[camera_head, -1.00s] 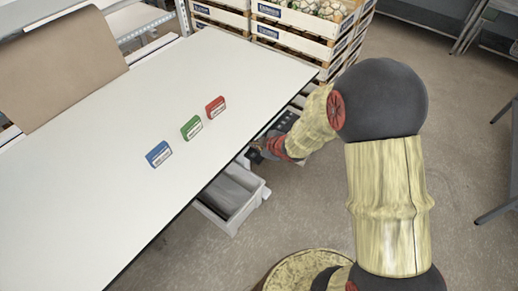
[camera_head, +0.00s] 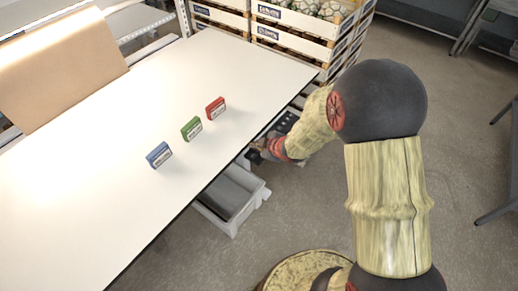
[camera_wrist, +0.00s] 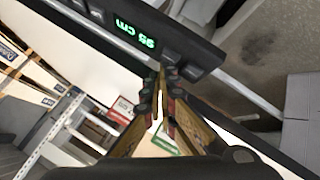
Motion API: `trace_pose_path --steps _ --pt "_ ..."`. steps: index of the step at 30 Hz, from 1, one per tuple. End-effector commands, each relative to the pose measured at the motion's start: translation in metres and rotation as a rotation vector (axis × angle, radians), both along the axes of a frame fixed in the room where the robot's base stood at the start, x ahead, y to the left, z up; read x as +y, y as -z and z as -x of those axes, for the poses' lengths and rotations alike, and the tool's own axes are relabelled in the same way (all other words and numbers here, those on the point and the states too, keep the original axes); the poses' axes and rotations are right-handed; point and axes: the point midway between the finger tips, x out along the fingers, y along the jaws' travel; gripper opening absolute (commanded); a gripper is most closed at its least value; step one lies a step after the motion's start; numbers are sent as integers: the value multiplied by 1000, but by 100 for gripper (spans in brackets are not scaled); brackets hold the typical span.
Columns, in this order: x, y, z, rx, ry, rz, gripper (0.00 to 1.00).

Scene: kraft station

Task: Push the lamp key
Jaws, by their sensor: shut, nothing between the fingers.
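A dark control panel (camera_wrist: 205,50) with a green display (camera_wrist: 135,31) reading "95 cm" and a row of keys (camera_wrist: 170,54) crosses the top of the wrist view. In the head view, part of the panel (camera_head: 285,121) shows at the table's right edge, beside my arm. My gripper (camera_wrist: 162,80) is shut and empty, its tips at the panel's lower edge by the keys; whether they touch a key I cannot tell. In the head view, my gripper (camera_head: 257,152) is small and partly hidden by the table edge. Warm light falls on the table and brown board; the lamp itself is not clearly visible.
The white table (camera_head: 100,215) carries a blue block (camera_head: 159,155), a green block (camera_head: 191,128) and a red block (camera_head: 215,108). A brown board (camera_head: 65,70) stands behind. A grey bin (camera_head: 232,200) sits below the edge; stacked crates (camera_head: 295,25) stand at the back.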

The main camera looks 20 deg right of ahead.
Motion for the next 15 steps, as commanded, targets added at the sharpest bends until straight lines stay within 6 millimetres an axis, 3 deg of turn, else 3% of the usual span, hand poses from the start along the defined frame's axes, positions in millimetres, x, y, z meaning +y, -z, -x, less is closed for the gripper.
trace_pose_path --steps 5,15 --pt "0 -11 0 0 0 0 0" --pt "0 -11 0 0 0 0 0"
